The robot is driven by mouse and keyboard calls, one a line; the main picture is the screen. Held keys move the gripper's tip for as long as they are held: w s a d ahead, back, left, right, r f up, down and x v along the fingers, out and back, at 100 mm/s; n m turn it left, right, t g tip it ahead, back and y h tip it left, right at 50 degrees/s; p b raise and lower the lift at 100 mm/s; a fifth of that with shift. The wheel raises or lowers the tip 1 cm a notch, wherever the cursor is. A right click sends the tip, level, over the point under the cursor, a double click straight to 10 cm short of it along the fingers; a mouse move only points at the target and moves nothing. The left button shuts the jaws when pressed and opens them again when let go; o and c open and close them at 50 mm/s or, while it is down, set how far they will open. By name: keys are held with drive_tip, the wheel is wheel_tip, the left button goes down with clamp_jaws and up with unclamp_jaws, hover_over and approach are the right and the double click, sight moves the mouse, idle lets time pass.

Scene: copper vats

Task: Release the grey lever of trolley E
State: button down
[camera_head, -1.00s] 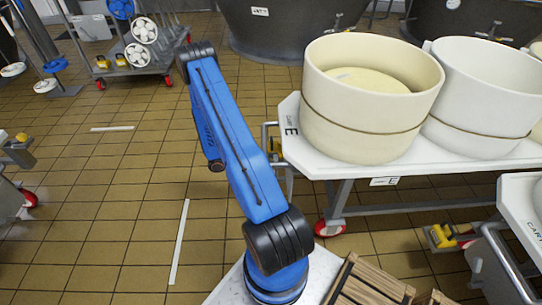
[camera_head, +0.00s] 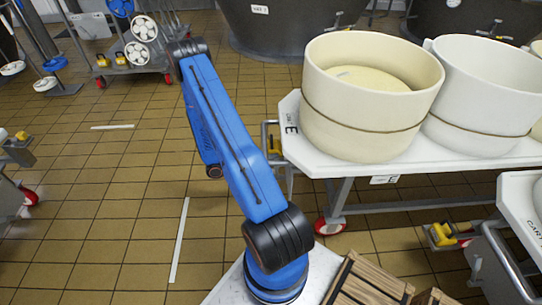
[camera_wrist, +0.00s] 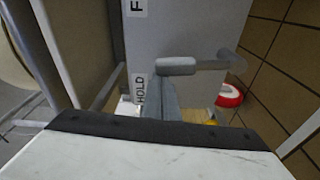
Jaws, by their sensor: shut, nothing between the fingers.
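Trolley E (camera_head: 312,166) stands at the right in the head view, with its letter E on the near left corner. In the wrist view a grey lever (camera_wrist: 178,66) shows as a bent rod with a thick grip end pointing left. It is in front of a grey plate (camera_wrist: 200,25) with a HOLD label (camera_wrist: 140,95) and a cut-off label starting with F above. My gripper (camera_wrist: 163,85) is shut and empty, its grey fingers just below the lever's grip; I cannot tell whether they touch it. The head view does not show my gripper.
A red wheel (camera_wrist: 230,95) lies beyond the lever in the wrist view. Another trolley (camera_head: 520,205) is at the near right, wooden crates (camera_head: 365,285) at the bottom. Tiled floor at the left is mostly clear.

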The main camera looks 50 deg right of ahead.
drive_tip(key=s+a+m+g, duration=0.1)
drive_tip(key=s+a+m, duration=0.4)
drive_tip(key=a+m, duration=0.1)
drive_tip(key=shift+s+a+f, duration=0.15)
drive_tip(key=shift+a+f, duration=0.1)
drive_tip(key=shift+f, duration=0.15)
drive_tip(key=shift+s+a+f, duration=0.1)
idle(0.6)
